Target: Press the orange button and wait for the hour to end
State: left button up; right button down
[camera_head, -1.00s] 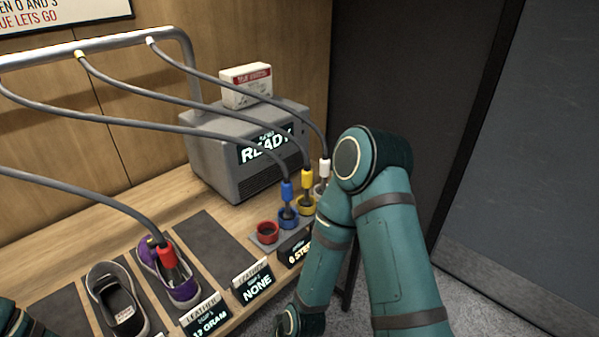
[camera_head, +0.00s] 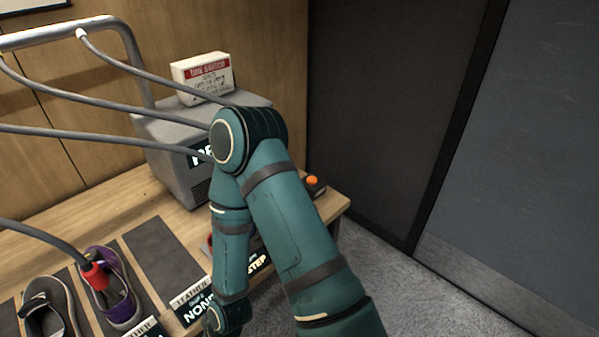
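The orange button (camera_head: 312,181) sits on a small dark box at the right end of the wooden bench, just right of my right arm. My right arm crosses the middle of the view in front of the bench. Its lower end shows near the bottom, but the fingertips cannot be made out. My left gripper is out of view. The grey machine (camera_head: 172,165) stands at the back of the bench, its screen mostly hidden by my arm. A white box with a red band (camera_head: 203,76) sits on it.
Grey hoses run from a metal rail (camera_head: 62,36). Small label screens (camera_head: 194,304) line the bench front. Open carpet (camera_head: 400,295) lies to the right.

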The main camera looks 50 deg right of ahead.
aim_at(311, 180)
jog(key=l+u, duration=0.15)
jog(key=l, duration=0.35)
jog(key=k+l+u, duration=0.15)
jog(key=l, duration=0.7)
jog(key=k+l, duration=0.15)
jog(key=l, duration=0.6)
jog(key=k+u, duration=0.05)
